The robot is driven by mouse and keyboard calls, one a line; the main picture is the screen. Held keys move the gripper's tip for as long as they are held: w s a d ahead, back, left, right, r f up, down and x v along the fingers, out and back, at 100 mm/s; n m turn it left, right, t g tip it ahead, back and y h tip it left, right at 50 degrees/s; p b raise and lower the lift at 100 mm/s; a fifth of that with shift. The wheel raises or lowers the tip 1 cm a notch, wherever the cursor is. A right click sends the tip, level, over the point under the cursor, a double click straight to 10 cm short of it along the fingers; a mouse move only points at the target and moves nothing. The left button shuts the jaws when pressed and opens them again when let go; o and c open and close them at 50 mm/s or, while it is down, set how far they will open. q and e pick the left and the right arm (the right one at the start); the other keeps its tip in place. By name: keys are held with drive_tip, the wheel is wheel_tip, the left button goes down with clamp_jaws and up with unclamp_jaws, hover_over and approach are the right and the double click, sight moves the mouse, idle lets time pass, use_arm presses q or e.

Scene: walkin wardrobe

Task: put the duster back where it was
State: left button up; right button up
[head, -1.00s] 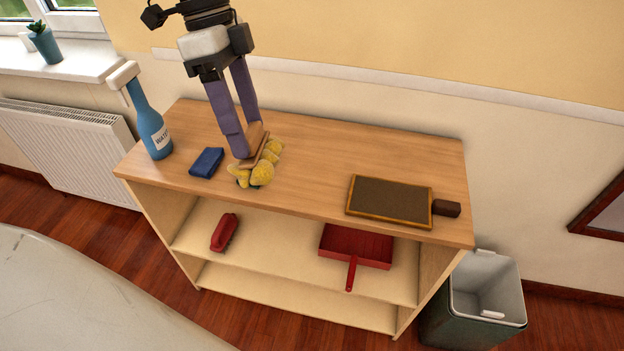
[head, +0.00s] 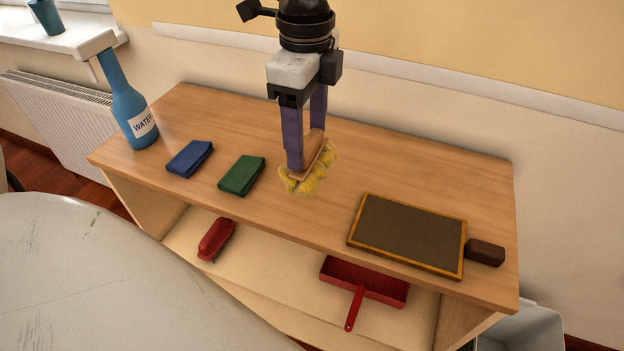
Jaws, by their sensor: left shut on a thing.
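The duster (head: 310,178), with a wooden back and fluffy yellow bristles, is in the head view near the middle of the shelf unit's top (head: 390,165). My left gripper (head: 306,150) comes down from above and is shut on its wooden back. The yellow bristles are at or just above the wood; I cannot tell whether they touch it. My right gripper is not in view.
A green cloth (head: 241,175), a blue cloth (head: 189,159) and a blue water bottle (head: 130,108) stand left of the duster. A framed dark board (head: 408,235) and a dark brown block (head: 485,252) lie to the right. A red brush (head: 216,239) and red dustpan (head: 365,280) are on the shelf below.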

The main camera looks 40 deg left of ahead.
sight(307, 141)
use_arm(q)
wheel_tip(307, 141, down, 3)
wheel_tip(307, 141, down, 4)
drive_tip(key=shift+f+b, duration=0.1)
drive_tip(key=shift+b, duration=0.45)
drive_tip(key=o, duration=1.1)
wheel_tip(307, 141, up, 11)
drive_tip(key=shift+r+p, duration=0.15)
drive_tip(key=shift+p, duration=0.95)
drive_tip(key=shift+r, duration=0.45)
